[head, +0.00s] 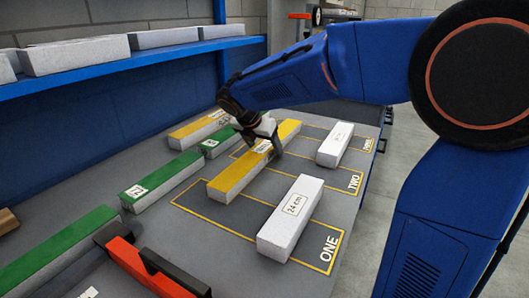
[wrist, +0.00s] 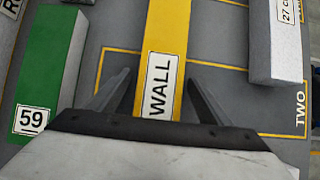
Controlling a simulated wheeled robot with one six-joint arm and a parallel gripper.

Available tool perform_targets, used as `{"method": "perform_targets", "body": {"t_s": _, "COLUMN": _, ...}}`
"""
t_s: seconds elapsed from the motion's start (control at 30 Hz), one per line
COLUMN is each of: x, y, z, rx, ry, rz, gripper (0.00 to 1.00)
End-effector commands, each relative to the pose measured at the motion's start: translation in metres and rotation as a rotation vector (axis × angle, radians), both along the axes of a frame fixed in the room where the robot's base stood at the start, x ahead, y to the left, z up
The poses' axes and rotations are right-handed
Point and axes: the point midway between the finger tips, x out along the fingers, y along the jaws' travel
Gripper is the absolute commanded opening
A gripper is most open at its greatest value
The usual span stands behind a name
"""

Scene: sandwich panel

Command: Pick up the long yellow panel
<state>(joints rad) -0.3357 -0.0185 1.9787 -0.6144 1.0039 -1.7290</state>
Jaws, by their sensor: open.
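The long yellow panel (head: 229,182), with a yellow top and grey sides, lies flat on the grey table across yellow outlines. In the wrist view the yellow panel (wrist: 167,30) runs up the picture, with a white "WALL" label near my gripper. My gripper (wrist: 158,85) is open, one finger on each side of the panel, with gaps on both sides. In the head view my gripper (head: 266,142) is over the panel's far half. Its wrist hides part of the panel there. I cannot tell exactly how low the fingers are.
A second yellow panel (head: 192,130) lies farther back. A green panel (head: 165,180) lies left, and a small green one (head: 215,146) is close by my gripper. White panels lie right, one in area ONE (head: 292,215) and one farther back (head: 335,143). A blue shelf (head: 130,65) stands left.

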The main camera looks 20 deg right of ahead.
Motion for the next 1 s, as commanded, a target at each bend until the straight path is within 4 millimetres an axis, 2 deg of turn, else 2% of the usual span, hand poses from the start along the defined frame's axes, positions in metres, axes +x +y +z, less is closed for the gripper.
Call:
{"method": "perform_targets", "body": {"t_s": 0.17, "x": 0.000, "y": 0.000, "z": 0.000, "rx": 0.000, "ry": 0.000, "rz": 0.000, "gripper": 0.73}}
{"method": "perform_targets", "body": {"t_s": 0.3, "x": 0.000, "y": 0.000, "z": 0.000, "rx": 0.000, "ry": 0.000, "rz": 0.000, "gripper": 0.39}}
{"method": "perform_targets", "body": {"t_s": 0.37, "x": 0.000, "y": 0.000, "z": 0.000, "rx": 0.000, "ry": 0.000, "rz": 0.000, "gripper": 0.25}}
{"method": "perform_targets", "body": {"t_s": 0.4, "x": 0.000, "y": 0.000, "z": 0.000, "rx": 0.000, "ry": 0.000, "rz": 0.000, "gripper": 0.21}}
{"method": "perform_targets", "body": {"t_s": 0.73, "x": 0.000, "y": 0.000, "z": 0.007, "rx": -0.001, "ry": -0.001, "rz": 0.000, "gripper": 0.21}}
{"method": "perform_targets", "body": {"t_s": 1.0, "x": 0.000, "y": 0.000, "z": 0.053, "rx": 0.001, "ry": -0.003, "rz": -0.001, "gripper": 0.21}}
